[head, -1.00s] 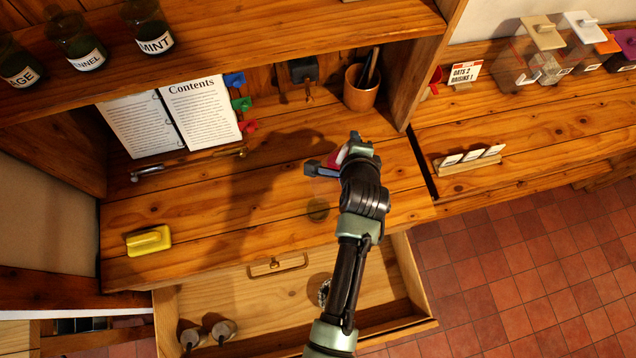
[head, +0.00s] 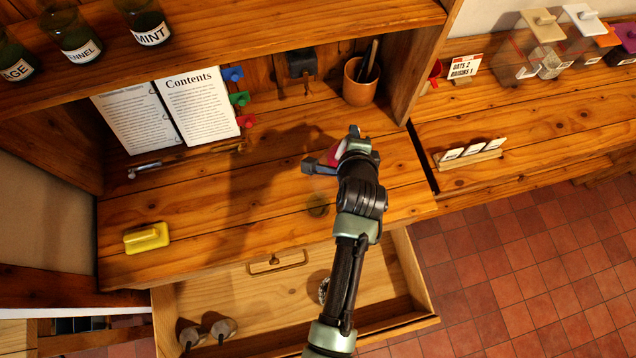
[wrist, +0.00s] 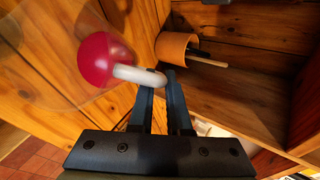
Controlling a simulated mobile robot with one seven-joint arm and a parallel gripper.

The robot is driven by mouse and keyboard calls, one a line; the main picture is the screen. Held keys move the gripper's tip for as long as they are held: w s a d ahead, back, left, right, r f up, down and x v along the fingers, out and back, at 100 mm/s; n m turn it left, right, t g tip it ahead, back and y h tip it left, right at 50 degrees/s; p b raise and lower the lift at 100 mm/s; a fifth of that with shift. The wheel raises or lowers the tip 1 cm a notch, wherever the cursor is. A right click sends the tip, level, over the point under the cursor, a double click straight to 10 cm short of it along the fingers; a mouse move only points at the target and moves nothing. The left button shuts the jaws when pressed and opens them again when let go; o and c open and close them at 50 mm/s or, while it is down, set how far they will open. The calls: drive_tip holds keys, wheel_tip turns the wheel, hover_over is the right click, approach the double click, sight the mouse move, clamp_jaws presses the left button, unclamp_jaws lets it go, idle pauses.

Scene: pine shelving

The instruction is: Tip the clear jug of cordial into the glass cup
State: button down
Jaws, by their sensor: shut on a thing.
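My gripper (head: 333,150) is over the pine worktop and shut on the pale handle of the clear jug (wrist: 103,58). In the wrist view, the jaws (wrist: 160,82) close on the handle's end, and crimson cordial shows as a rounded mass inside the faint clear body. In the head view, my wrist hides most of the jug (head: 338,151); only red and white bits show. A faint round glassy shape, likely the glass cup (head: 318,207), is on the worktop just in front of and left of my wrist. I cannot make out its contents.
An open drawer (head: 245,290) juts out below the worktop. An open book (head: 170,112), colored hooks and a terracotta pot (head: 360,82) stand at the back. A shelf with jars overhangs. Clear worktop lies left of the cup.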

drive_tip(key=shift+r, duration=0.1)
drive_tip(key=shift+b, duration=0.3)
drive_tip(key=shift+s+a, duration=0.1)
drive_tip(key=shift+s, duration=0.05)
drive_tip(key=shift+t+b, duration=0.3)
drive_tip(key=shift+b, duration=0.1)
